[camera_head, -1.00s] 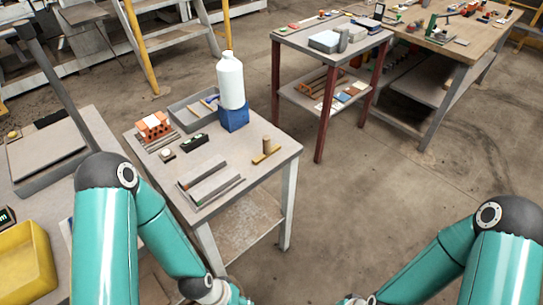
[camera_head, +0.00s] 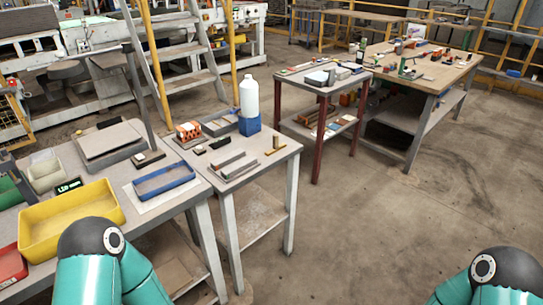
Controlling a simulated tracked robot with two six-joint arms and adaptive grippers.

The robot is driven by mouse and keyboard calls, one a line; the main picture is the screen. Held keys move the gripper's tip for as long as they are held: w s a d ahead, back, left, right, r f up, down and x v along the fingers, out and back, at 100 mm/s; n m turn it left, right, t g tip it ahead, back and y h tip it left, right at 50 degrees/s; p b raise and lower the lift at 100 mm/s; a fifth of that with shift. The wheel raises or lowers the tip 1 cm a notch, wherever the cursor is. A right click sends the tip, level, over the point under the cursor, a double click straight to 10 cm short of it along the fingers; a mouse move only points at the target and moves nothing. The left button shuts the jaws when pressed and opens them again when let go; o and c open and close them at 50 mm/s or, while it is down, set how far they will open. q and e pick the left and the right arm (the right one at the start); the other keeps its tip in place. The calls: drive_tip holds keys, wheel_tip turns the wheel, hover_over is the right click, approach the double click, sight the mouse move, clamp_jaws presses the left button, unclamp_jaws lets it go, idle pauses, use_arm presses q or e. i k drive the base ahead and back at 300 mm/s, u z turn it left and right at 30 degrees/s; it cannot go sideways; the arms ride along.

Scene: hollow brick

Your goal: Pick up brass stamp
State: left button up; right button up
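A small tan, brass-coloured upright cylinder (camera_head: 276,141) stands near the right edge of the small grey table (camera_head: 262,165), with a yellowish bar (camera_head: 270,152) at its foot. It may be the brass stamp, but it is too small to tell for certain. Neither of my grippers is in view. Only the upper parts of my two teal arms show, at the bottom left and bottom right, well short of the cylinder.
The small table also holds a white bottle (camera_head: 249,97) on a blue block (camera_head: 249,125), an orange hollow brick (camera_head: 188,131) and grey bars (camera_head: 232,166). A yellow bin (camera_head: 70,220) and blue tray (camera_head: 164,181) are on the left bench. Open floor lies to the right.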

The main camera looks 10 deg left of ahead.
sight(276, 147)
drive_tip(key=z, duration=0.35)
drive_tip(key=i, duration=0.5)
drive_tip(key=z, duration=0.55)
drive_tip(key=i, duration=1.3)
drive_tip(key=u, duration=0.95)
